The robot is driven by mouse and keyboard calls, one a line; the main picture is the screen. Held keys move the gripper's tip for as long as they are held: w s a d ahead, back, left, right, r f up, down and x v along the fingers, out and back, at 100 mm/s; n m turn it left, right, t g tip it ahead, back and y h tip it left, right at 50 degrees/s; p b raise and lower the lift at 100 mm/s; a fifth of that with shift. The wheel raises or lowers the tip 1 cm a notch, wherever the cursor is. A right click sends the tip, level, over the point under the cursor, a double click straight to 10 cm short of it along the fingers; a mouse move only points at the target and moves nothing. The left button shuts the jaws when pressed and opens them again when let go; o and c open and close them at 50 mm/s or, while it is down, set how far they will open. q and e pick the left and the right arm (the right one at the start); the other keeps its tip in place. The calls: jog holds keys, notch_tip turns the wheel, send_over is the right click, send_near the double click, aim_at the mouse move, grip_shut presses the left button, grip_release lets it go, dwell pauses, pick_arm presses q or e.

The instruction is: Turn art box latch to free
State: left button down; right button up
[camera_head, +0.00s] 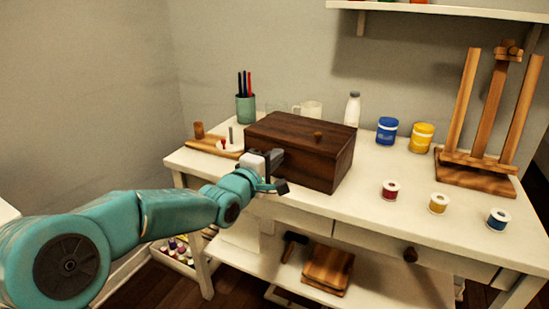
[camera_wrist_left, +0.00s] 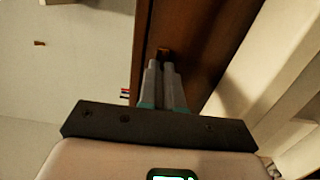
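The art box (camera_head: 300,145) is a dark brown wooden box, closed, on the white table. A small orange-brown knob (camera_head: 318,135) sits on its lid. My left gripper (camera_head: 277,176) is at the box's front face, and it hides the latch area in the head view. In the left wrist view, a small orange-brown piece (camera_wrist_left: 163,51), seemingly the latch, shows on the box's dark face (camera_wrist_left: 205,45) right at the tips of my left gripper (camera_wrist_left: 162,66). The fingers are close together. I cannot tell whether they pinch the piece. My right gripper is out of view.
Behind the box stand a green pen cup (camera_head: 245,108), a white mug (camera_head: 309,108) and a white bottle (camera_head: 352,108). Blue (camera_head: 387,130) and yellow (camera_head: 421,137) jars and a wooden easel (camera_head: 482,130) are to the right. Small spools (camera_head: 390,190) line the right front.

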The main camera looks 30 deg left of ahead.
pick_arm(q)
jog(key=c, duration=1.3)
grip_release()
jog(key=s, duration=0.5)
jog(key=s+a+p, duration=0.1)
jog(key=s, duration=0.5)
jog(key=s+p, duration=0.1)
jog(key=s, duration=0.4)
jog(key=shift+s+a, duration=0.15)
jog(key=shift+a, duration=0.05)
